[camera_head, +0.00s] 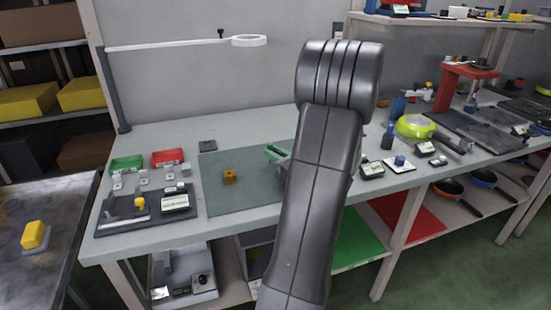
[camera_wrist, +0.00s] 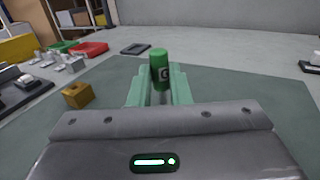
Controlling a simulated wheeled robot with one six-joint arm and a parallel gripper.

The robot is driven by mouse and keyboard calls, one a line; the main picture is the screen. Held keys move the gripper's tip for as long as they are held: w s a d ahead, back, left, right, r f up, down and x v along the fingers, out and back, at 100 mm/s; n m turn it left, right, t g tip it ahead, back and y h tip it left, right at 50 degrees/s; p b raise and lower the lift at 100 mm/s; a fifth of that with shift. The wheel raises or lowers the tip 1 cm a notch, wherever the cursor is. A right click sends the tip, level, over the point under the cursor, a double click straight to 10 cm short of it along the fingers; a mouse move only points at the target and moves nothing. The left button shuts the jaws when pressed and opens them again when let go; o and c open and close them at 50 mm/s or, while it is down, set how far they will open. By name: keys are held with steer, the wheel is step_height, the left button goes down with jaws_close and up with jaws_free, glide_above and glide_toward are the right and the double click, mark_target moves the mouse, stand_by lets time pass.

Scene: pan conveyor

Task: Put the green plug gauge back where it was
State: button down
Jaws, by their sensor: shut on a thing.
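The green plug gauge (camera_wrist: 160,62) is an upright green cylinder with a pale mark on its side. My gripper (camera_wrist: 160,88) has pale green fingers, shut on the gauge's lower part, in the wrist view. In the head view, part of my gripper (camera_head: 276,152) shows beside my dark arm, over the green mat (camera_head: 215,188); the gauge cannot be made out there. The mat also shows in the wrist view (camera_wrist: 225,92). Whether the gauge touches the mat is hidden.
A yellow-orange block (camera_head: 229,177) sits on the mat, left of my gripper. Farther left are a dark board (camera_head: 120,226) with a yellow-topped piece and a display, a green bin (camera_head: 126,163) and a red bin (camera_head: 167,157). A lime pan (camera_head: 413,126) stands at right.

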steer(key=shift+f, duration=0.35)
steer(key=shift+f, duration=0.1)
steer(key=shift+f, duration=0.15)
steer(key=c, duration=1.3)
jaws_free()
steer(key=shift+c, duration=0.2)
steer(key=shift+r, duration=0.3)
steer(key=v, duration=1.2)
